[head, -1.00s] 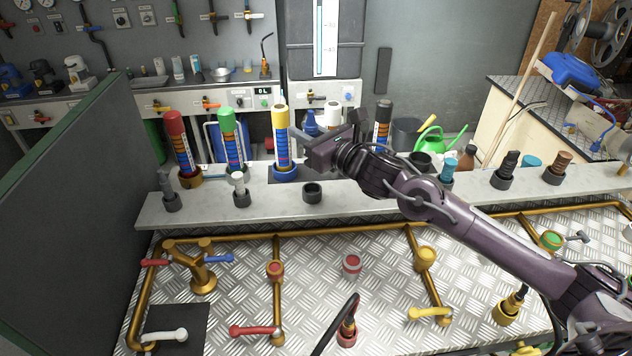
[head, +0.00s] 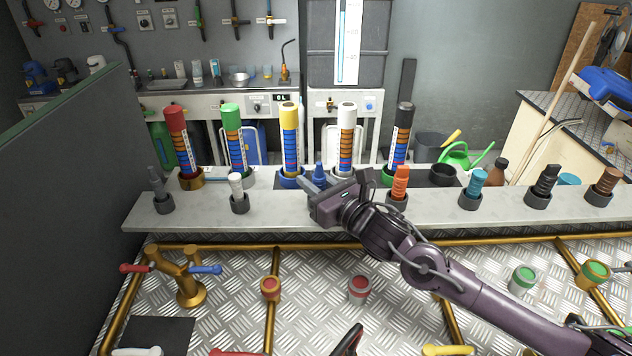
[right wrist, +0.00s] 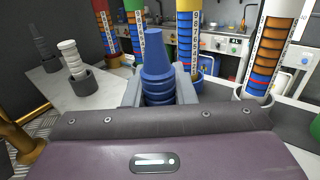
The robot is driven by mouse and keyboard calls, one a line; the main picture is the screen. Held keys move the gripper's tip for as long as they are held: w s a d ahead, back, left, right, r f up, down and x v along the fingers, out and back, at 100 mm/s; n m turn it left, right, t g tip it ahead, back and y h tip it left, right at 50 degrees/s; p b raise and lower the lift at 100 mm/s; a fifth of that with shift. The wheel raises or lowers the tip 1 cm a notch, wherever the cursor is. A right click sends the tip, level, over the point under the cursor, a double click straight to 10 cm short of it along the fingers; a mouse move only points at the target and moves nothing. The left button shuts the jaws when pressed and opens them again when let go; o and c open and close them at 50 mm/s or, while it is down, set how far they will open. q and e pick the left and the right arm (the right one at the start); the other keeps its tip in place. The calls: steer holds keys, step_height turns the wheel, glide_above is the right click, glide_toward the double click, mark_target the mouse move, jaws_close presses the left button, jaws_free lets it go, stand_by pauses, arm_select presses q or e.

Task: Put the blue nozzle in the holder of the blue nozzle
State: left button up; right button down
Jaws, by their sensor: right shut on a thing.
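The blue nozzle (head: 319,171) stands upright between the fingers of my right gripper (head: 317,185), low over the grey shelf (head: 270,210). In the right wrist view the stepped blue nozzle (right wrist: 155,65) is clamped between both fingers, its narrow end up. The empty dark cup between the white nozzle (head: 236,184) and the orange nozzle (head: 400,180), seen earlier, is now hidden behind my right gripper. I cannot tell whether the nozzle's lower end is in that cup. My left gripper is not in view.
Tall tubes stand behind: red (head: 177,140), green (head: 234,137), yellow (head: 290,138), white (head: 346,138) and black (head: 400,135). A teal nozzle (head: 473,182) and dark nozzle (head: 545,180) stand at right. Brass pipes (head: 220,246) run in front.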

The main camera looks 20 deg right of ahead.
steer(key=shift+s+a, duration=0.15)
steer(key=shift+a, duration=0.05)
steer(key=shift+f+b, duration=0.1)
steer(key=shift+b, duration=0.2)
steer(key=c, duration=1.2)
jaws_free()
steer(key=shift+d, duration=0.15)
